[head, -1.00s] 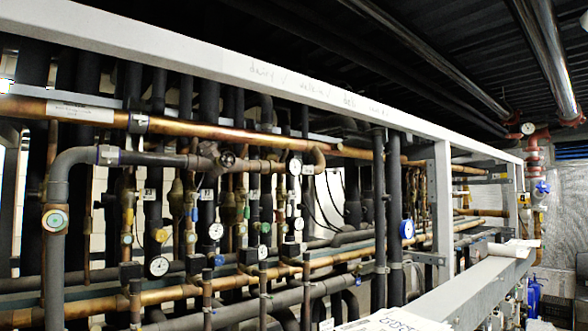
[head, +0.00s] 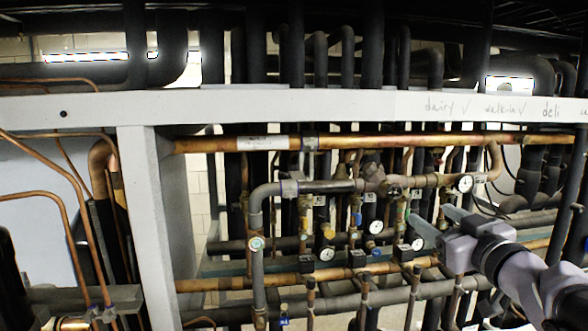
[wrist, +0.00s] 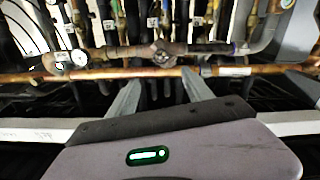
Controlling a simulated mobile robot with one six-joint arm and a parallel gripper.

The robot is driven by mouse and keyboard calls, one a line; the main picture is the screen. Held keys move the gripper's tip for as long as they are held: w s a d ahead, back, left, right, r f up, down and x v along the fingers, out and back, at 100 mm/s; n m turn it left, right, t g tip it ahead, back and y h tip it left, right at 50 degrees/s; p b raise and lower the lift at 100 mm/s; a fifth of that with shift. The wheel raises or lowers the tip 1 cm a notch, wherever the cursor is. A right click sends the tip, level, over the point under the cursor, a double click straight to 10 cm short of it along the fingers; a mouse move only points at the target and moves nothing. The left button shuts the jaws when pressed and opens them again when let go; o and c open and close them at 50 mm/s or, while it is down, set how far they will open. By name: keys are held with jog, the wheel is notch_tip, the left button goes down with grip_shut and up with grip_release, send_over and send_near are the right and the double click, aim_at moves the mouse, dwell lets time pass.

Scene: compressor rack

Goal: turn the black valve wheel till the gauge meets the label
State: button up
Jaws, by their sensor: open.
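The dark valve wheel (head: 374,173) sits on a grey-brown horizontal pipe below the upper copper pipe. In the wrist view, which looks upside down, the wheel (wrist: 160,56) is just beyond the fingertips. A round white gauge (head: 464,183) is on the same pipe, right of the wheel, with a small white label (head: 480,178) beside it. The gauge (wrist: 79,57) also shows in the wrist view; its needle is too small to read against the label. My gripper (head: 430,213) is open and empty, in front of the pipes, below and right of the wheel. Its fingers (wrist: 161,77) are spread apart.
A white beam (head: 300,108) with handwriting crosses above the pipes, and a white post (head: 150,215) stands at left. A copper pipe (head: 400,141) runs above the wheel. Several more gauges, valves and vertical pipes crowd below and behind. Thin copper tubes (head: 50,190) are at far left.

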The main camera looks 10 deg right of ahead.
aim_at(396, 192)
jog(key=w, duration=0.5)
jog(key=w+p, duration=0.1)
jog(key=w, duration=0.5)
jog(key=w+p, duration=0.1)
jog(key=w, duration=0.4)
jog(key=shift+w+a+f, duration=0.1)
jog(key=shift+w+a, duration=0.1)
jog(key=shift+a, duration=0.15)
jog(key=shift+s, duration=0.1)
jog(key=shift+c, duration=0.5)
grip_shut()
jog(key=shift+n, duration=0.3)
jog(key=shift+f+n+b, duration=0.1)
jog(key=shift+n+b, duration=0.65)
jog(key=shift+n, duration=0.15)
jog(key=n+b, duration=0.2)
jog(key=n, duration=0.2)
jog(key=shift+n+b, duration=0.3)
jog(key=shift+n, duration=0.3)
